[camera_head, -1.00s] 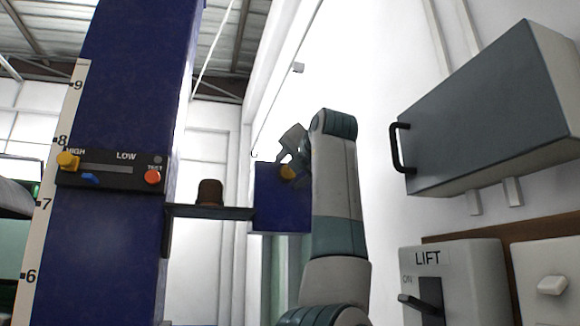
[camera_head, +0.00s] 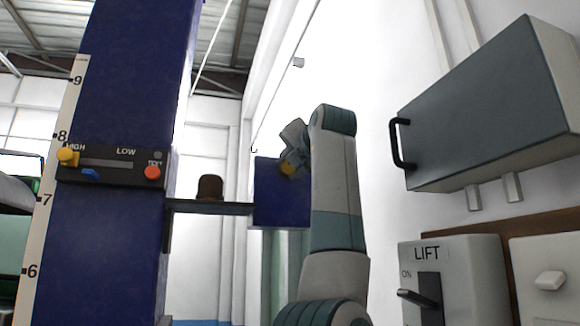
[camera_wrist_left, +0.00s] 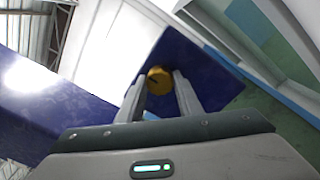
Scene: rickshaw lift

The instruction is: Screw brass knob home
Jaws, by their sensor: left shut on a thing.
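The brass knob (camera_head: 287,169) is a small yellow round piece against the blue plate (camera_head: 268,205) at the end of a dark bracket. My left gripper (camera_head: 291,158) reaches it from above right, and its arm partly hides the plate. In the left wrist view the knob (camera_wrist_left: 159,80) sits between the two fingertips (camera_wrist_left: 160,84), with a dark mark on its face. The left gripper is shut on the knob. How deep the knob sits cannot be told. My right gripper is not in view.
A blue column (camera_head: 115,240) with a number scale and a control strip (camera_head: 112,166) stands at left. A brown cylinder (camera_head: 210,187) sits on the bracket arm (camera_head: 208,207). At right are a grey wall cabinet (camera_head: 485,110) and the LIFT switch box (camera_head: 455,280).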

